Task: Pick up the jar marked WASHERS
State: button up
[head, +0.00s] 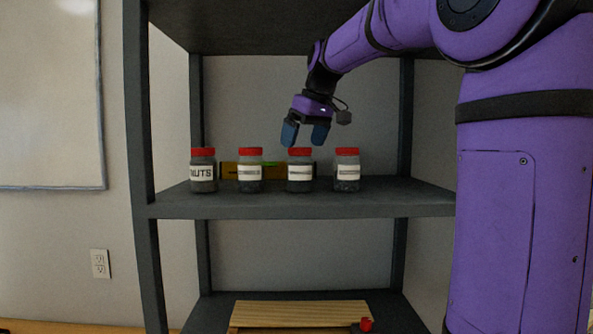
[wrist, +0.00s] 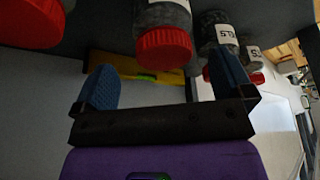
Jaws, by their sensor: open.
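Four red-lidded glass jars stand in a row on the middle shelf. The leftmost jar (head: 203,172) reads NUTS. The labels of the second jar (head: 249,172), third jar (head: 300,172) and fourth jar (head: 347,172) are too small to read, so I cannot tell which is WASHERS. My gripper (head: 305,141) is open and empty, fingers pointing down, just above the third jar's lid in the head view. In the wrist view, a red-lidded jar (wrist: 164,42) appears beyond the open fingers (wrist: 165,88), its label mostly cut off.
A yellow level (head: 270,169) lies behind the jars on the shelf (head: 300,207). Dark uprights and an upper shelf (head: 240,25) frame the space. A wooden piece (head: 300,312) and a small red object (head: 366,324) sit on the lower shelf.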

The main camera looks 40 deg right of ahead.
aim_at(298, 157)
jog(key=x, duration=0.5)
jog(key=shift+s+a+f, duration=0.1)
jog(key=shift+s+a, duration=0.1)
jog(key=shift+a, duration=0.05)
jog(key=c, duration=1.2)
jog(key=shift+c, duration=0.2)
